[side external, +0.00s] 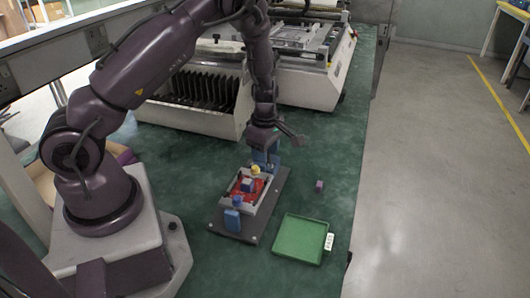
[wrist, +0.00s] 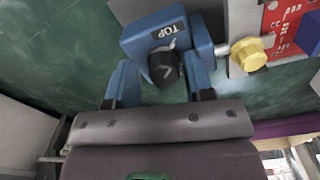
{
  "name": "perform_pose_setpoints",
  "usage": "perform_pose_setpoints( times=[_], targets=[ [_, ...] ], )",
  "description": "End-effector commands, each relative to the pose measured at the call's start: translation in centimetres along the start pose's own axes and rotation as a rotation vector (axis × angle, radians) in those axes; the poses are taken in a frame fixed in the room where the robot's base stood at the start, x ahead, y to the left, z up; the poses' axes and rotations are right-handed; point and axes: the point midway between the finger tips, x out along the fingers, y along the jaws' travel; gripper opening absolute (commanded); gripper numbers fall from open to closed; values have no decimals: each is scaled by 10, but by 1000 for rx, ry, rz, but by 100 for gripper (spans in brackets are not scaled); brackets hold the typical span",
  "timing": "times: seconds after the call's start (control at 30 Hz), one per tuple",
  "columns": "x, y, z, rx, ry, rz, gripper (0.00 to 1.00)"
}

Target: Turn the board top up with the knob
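The red board (side external: 241,183) lies in a light grey frame (side external: 264,201) between two blue supports on a dark base plate; which face is up I cannot tell. The red board (wrist: 271,14) also shows at the upper right of the wrist view. A black knob (wrist: 164,68) with a white arrow sits on the far blue support (wrist: 146,33), which is labelled TOP. My gripper (wrist: 162,82) is open, its blue fingers on either side of the black knob with gaps visible. In the side view my gripper (side external: 266,153) is at the far support, which it partly hides.
A yellow knob (wrist: 247,53) sits between the far support and the frame. The near blue support (side external: 232,220) stands at the fixture's front. A green tray (side external: 300,240) lies right of the fixture, and a small purple cube (side external: 319,186) lies behind it. Machines stand behind.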

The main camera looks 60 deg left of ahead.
Motion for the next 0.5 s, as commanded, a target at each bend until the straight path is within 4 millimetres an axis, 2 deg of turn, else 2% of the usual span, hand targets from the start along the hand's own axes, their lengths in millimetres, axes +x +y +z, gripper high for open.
perform_pose_setpoints(
  times=[0.27, 0.5],
  targets=[
    [-2, -5, 1, 5, -1, -16, 54],
    [-36, -3, 1, 5, -3, -8, 54]
  ],
)
